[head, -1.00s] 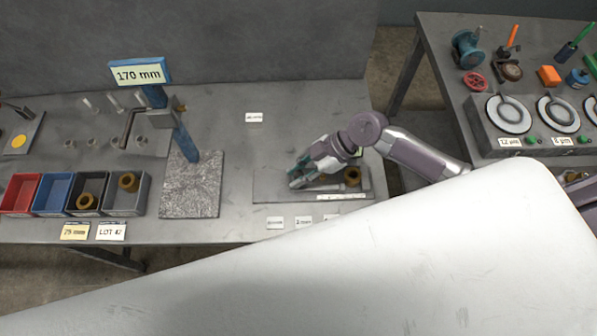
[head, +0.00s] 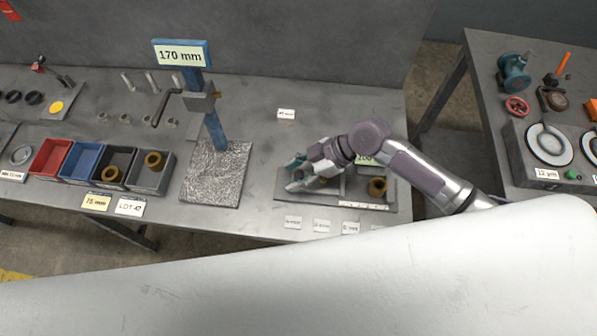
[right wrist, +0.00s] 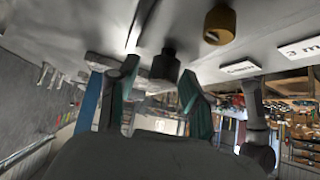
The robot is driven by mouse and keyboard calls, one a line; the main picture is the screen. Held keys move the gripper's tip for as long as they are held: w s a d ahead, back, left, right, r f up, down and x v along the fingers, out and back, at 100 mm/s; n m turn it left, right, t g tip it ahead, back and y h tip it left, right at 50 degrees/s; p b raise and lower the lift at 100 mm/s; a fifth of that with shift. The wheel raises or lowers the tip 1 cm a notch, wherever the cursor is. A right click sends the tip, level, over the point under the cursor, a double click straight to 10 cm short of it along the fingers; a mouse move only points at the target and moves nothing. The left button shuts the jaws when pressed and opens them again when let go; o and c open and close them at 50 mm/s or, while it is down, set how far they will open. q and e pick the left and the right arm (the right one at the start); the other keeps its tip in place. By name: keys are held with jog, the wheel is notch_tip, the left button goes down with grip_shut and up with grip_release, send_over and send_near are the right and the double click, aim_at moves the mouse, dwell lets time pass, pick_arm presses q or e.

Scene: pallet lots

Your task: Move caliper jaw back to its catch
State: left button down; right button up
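My right gripper (head: 297,180) is low over the left part of a flat grey fixture plate (head: 290,198) on the bench. In the right wrist view its two teal fingers (right wrist: 155,105) are apart, and a dark cylindrical knob (right wrist: 165,65) shows between them with a visible gap on the right side. A brown ring-shaped part (head: 377,186) stands on the plate's right end; a brown part also shows in the right wrist view (right wrist: 220,24). The caliper jaw and its catch are not clearly distinguishable; the hand covers much of the plate. My left gripper is not in view.
A blue stand (head: 216,130) with a 170 mm sign (head: 181,55) rises left of the plate. Red, blue and grey bins (head: 100,165) are farther left. Small labels (head: 321,225) lie along the front edge. A second bench (head: 490,60) is at right, across a gap.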

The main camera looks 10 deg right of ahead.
jog(key=shift+d, duration=0.2)
jog(key=shift+d+r, duration=0.15)
jog(key=shift+d, duration=0.05)
jog(key=v, duration=1.1)
jog(key=shift+r, duration=0.2)
jog(key=shift+f, duration=0.1)
